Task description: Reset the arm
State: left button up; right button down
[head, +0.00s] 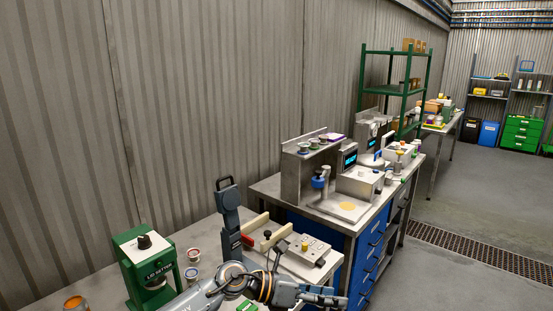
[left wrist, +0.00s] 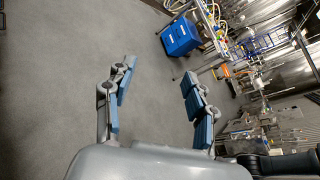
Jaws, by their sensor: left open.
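My left arm (head: 220,286) reaches across the bottom of the head view, in front of the near workbench. My left gripper (head: 325,297) is at its right end, near the bench's front right corner. In the left wrist view the left gripper (left wrist: 161,76) is open, its two blue-padded fingers spread apart. Nothing is between them, and grey floor shows behind. My right gripper is not in either view.
A green lid setter (head: 147,262), small cans (head: 193,254) and a lever device (head: 229,220) stand on the near bench (head: 205,238). A blue-drawer bench (head: 361,262) stands beyond. Open floor (head: 455,205) lies right. A blue bin (left wrist: 181,38) shows in the wrist view.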

pick_arm(q)
notch_tip(320, 180, up, 7)
jog(key=a+n+t+h, duration=0.2)
jog(key=a+n+t, duration=0.1)
jog(key=n+t, duration=1)
jog(key=s+a+f+n+t+y, duration=0.1)
jog(key=a+f+n+y, duration=0.5)
jog(key=a+n, duration=0.4)
jog(key=s+a+f+n+t+y, duration=0.15)
jog(key=a+f+n+y, duration=0.5)
jog(key=n, duration=0.65)
jog(key=s+a+f+n+g+y, duration=0.1)
jog(key=s+a+f+n+g, duration=0.25)
jog(key=s, duration=0.55)
jog(key=s+a+f+n+g+y, duration=0.1)
jog(key=s+a+f+n+g, duration=0.3)
jog(key=s, duration=0.6)
jog(key=s+a+f+n+g+y, duration=0.2)
jog(key=s+a+f+g, duration=0.3)
jog(key=s, duration=0.4)
notch_tip(320, 180, down, 30)
jog(key=s+g+b, duration=0.2)
jog(key=s+b, duration=0.1)
jog(key=s+a+f+g+b, duration=0.1)
jog(key=s+a+f, duration=0.2)
jog(key=s+f, duration=1.2)
jog(key=shift+s+f+m, duration=0.4)
jog(key=shift+f+m, duration=0.05)
jog(key=shift+f, duration=0.3)
